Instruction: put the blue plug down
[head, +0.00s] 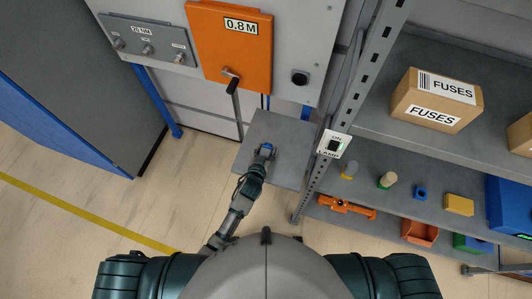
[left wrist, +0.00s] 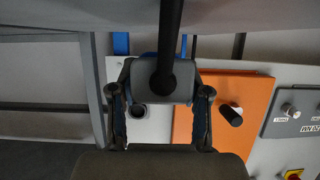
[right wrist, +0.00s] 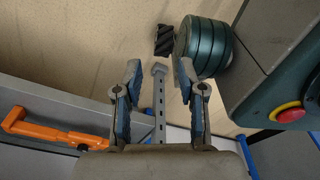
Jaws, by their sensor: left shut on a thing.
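My left gripper (head: 264,152) is over the small grey table (head: 262,125) in the head view. It is shut on the blue plug (head: 268,147), of which only a small bit shows there. In the left wrist view the plug (left wrist: 146,82) is a shaded block between the two fingers, bluish at its upper edge, with a thick black cable or rod across it. I cannot tell whether the plug touches the table. My right gripper (right wrist: 158,80) is open and empty in the right wrist view. It does not show in the head view.
An orange panel with a handle (head: 229,42) is on the wall behind the table. Shelves hold a fuses box (head: 436,100), an orange tool (head: 345,207) and several small parts. The table's left part is clear.

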